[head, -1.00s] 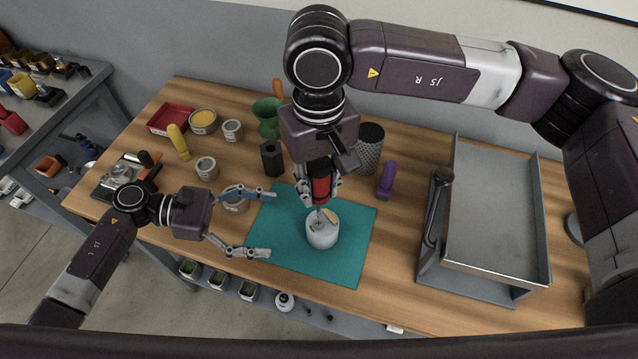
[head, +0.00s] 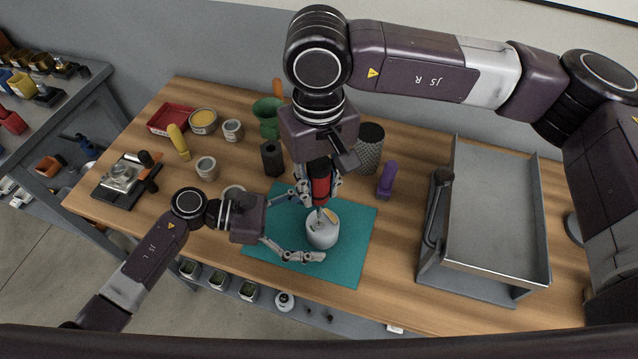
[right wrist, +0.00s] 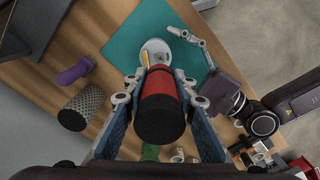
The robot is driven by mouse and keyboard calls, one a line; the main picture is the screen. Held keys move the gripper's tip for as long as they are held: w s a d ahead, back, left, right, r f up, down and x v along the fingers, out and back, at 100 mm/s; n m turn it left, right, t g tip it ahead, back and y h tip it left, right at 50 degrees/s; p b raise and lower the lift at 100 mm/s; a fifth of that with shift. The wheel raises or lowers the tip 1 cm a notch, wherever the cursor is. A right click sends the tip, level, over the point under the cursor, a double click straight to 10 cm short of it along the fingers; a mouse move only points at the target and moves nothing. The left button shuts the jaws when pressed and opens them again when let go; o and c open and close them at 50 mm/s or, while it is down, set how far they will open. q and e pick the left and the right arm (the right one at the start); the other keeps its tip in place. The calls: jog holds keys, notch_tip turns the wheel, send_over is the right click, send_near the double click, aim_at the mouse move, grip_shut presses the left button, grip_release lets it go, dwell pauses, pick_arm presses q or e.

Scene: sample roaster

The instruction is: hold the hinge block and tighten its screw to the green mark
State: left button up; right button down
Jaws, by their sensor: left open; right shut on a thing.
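The hinge block (head: 322,231) is a pale grey-white rounded piece on the teal mat (head: 350,268); in the right wrist view it (right wrist: 155,48) lies beyond the screwdriver. My right gripper (head: 320,187) is shut on a red and black screwdriver (head: 320,190), held upright with its tip down at the top of the block. The screwdriver handle (right wrist: 160,100) fills the middle of the right wrist view. My left gripper (head: 307,225) is open, its fingers reaching the block from the left, one on the near side and one toward the far side.
A grey metal tray-like stand (head: 495,220) with a lever is right of the mat. A purple object (head: 387,180) and a speckled cylinder (head: 369,149) stand behind the mat. Several tins, a black block (head: 272,158) and a red tray (head: 171,119) are at the back left.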

pick_arm(q)
jog(key=shift+d, duration=0.2)
jog(key=c, duration=1.4)
jog(key=o, duration=0.9)
jog(key=shift+o, duration=0.2)
jog(key=shift+r, duration=0.2)
jog(key=shift+c, duration=0.5)
jog(key=c, duration=1.3)
